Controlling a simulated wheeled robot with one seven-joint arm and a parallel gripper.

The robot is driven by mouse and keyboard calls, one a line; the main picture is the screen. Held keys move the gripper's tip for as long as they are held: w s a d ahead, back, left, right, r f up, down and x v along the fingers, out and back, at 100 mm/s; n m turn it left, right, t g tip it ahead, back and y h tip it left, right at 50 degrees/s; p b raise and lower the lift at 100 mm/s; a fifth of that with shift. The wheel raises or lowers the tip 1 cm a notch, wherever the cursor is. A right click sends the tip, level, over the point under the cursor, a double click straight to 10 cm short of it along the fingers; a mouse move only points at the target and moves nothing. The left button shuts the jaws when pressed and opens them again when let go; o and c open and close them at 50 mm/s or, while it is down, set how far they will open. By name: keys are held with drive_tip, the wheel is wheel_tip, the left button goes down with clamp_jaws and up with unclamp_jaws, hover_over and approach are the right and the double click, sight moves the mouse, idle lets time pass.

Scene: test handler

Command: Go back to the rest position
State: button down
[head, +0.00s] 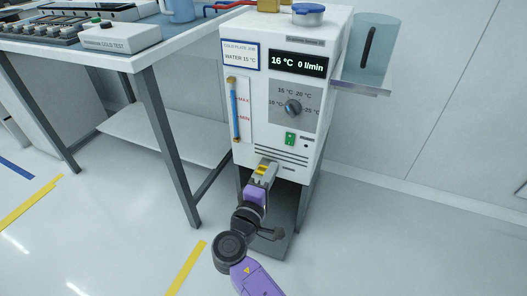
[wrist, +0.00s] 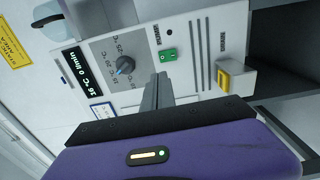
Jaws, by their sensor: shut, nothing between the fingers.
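My gripper (head: 268,168) is low in front of the white chiller cabinet (head: 240,100), just below its vent slots. Its grey fingers (wrist: 160,82) are together and empty in the wrist view, pointing toward the cabinet front. I cannot tell whether the fingertips touch the panel. My purple arm reaches up to it from the bottom of the head view.
The cabinet front has a dial (head: 293,107), a green switch (head: 290,139) and a display (head: 299,63) reading 16 °C and 0 l/min. A yellow-and-grey fitting (wrist: 224,82) juts out beside my gripper.

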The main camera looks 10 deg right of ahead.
drive_tip(key=shift+a, duration=0.1)
drive_tip(key=a+f+t+y, duration=0.1)
drive_tip(key=a+f+y, duration=0.1)
drive_tip(key=a+y, duration=0.45)
drive_tip(key=s+f+m+y, duration=0.1)
drive_tip(key=s+f+y, duration=0.15)
drive_tip(key=s, duration=0.45)
drive_tip(key=s+f+m+y, duration=0.1)
drive_tip(key=s+f+y, duration=0.1)
drive_tip(key=s+y, duration=0.35)
drive_tip(key=s+d+r+m+h, duration=0.1)
drive_tip(key=s+d+r+m, duration=0.25)
drive_tip(key=s, duration=0.75)
drive_tip(key=s+d+r+m+h, duration=0.2)
drive_tip(key=s+d, duration=0.2)
drive_tip(key=s, duration=0.8)
drive_tip(key=s+d+r+m+h, duration=0.1)
drive_tip(key=s+d+r+m, duration=0.25)
drive_tip(key=s, duration=0.75)
wheel_tip(320, 180, up, 29)
drive_tip(key=g+p, duration=0.1)
drive_tip(key=p, duration=2.8)
drive_tip(key=shift+d, duration=0.45)
